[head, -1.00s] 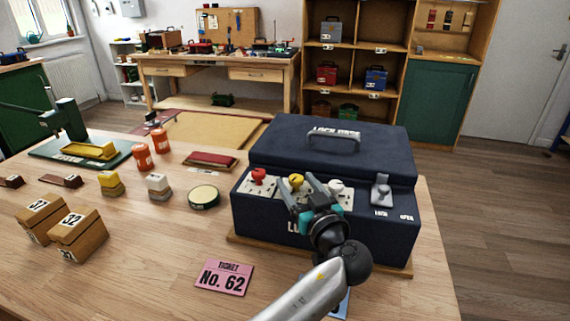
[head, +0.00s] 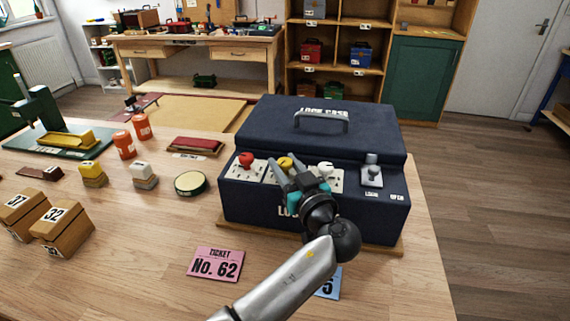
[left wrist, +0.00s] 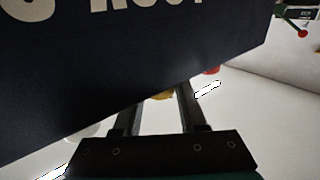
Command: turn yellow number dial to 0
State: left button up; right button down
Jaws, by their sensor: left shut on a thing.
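The dark blue lock case (head: 240,205) stands on the wooden table, with a red dial (head: 246,160), the yellow number dial (head: 286,162) and a white dial (head: 325,169) in a row on its front panel. My left gripper (head: 286,168) is shut on the yellow dial, with one finger on each side of it. In the left wrist view, a bit of the yellow dial (left wrist: 162,96) shows between the fingers of my left gripper (left wrist: 160,108). The dial's marks are hidden or too small to read. My right gripper is not in view.
A grey lever (head: 372,172) is at the case's right end. A pink ticket reading No. 62 (head: 215,264) and a partly covered blue ticket (head: 328,284) lie in front. A round tin (head: 190,183) and wooden blocks numbered 37 and 32 (head: 62,230) are to the left.

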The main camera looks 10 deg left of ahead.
pick_arm(q)
grip_shut()
